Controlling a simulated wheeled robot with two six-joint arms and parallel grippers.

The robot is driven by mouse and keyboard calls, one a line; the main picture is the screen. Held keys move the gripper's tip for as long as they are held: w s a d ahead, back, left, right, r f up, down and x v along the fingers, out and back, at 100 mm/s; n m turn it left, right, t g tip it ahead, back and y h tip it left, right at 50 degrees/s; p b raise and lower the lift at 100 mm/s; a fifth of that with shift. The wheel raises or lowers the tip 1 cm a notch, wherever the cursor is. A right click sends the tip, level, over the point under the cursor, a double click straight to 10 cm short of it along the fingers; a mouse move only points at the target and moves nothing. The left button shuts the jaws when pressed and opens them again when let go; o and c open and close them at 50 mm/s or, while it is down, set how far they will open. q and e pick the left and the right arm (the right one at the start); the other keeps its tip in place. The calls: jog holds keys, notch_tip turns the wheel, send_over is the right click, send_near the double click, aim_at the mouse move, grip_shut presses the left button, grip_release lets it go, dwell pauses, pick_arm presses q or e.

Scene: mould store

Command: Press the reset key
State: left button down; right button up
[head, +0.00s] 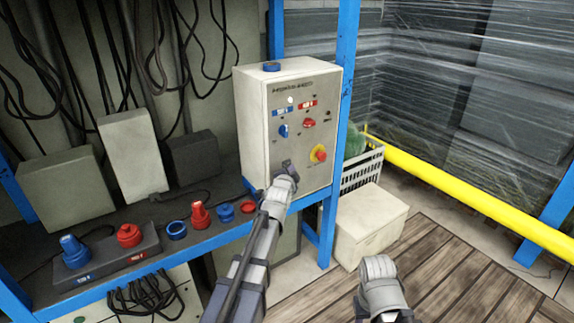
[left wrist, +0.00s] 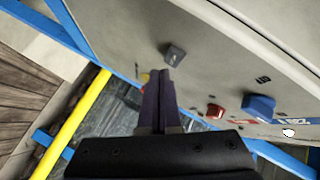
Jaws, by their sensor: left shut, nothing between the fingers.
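The grey control box (head: 255,125) stands on the blue shelf, its panel facing me. A small dark grey square key (left wrist: 174,54) sticks out of the panel in the left wrist view; I cannot read a label on it. My left gripper (head: 288,166) is in front of the panel's lower left, fingers shut and empty. In the left wrist view the fingertips (left wrist: 160,72) are close to this key; I cannot tell if they touch it. In the head view the gripper covers that spot. My right gripper's grey housing (head: 380,278) shows low down; its fingers are hidden.
The panel also carries a blue switch (head: 283,131), a red switch (head: 309,122) and a red emergency stop (head: 319,154) on yellow. Red and blue connectors (head: 200,214) lie on the shelf. A crate (head: 362,168), a pale box (head: 368,225) and a yellow rail (head: 440,184) are right.

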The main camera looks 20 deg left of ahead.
pick_arm(q)
jog(key=shift+s+d, duration=0.8)
jog(key=shift+d, duration=0.2)
jog(key=shift+s+d, duration=0.75)
jog(key=shift+d, duration=0.2)
jog(key=s+d+r+n+g+p, duration=0.2)
jog(key=s+d+g+p, duration=0.3)
jog(key=s+p, duration=0.3)
jog(key=s+d+r+n+g+p, duration=0.2)
jog(key=s+d+g+p, duration=0.3)
jog(key=s, duration=0.9)
jog(key=s+d+r+n+g+h+p, duration=0.1)
jog(key=s+d+r+g+p, duration=0.3)
jog(key=s+p, duration=0.8)
jog(key=shift+d+n+g, duration=0.6)
jog(key=shift+d+g, duration=0.1)
jog(key=shift+d, duration=0.25)
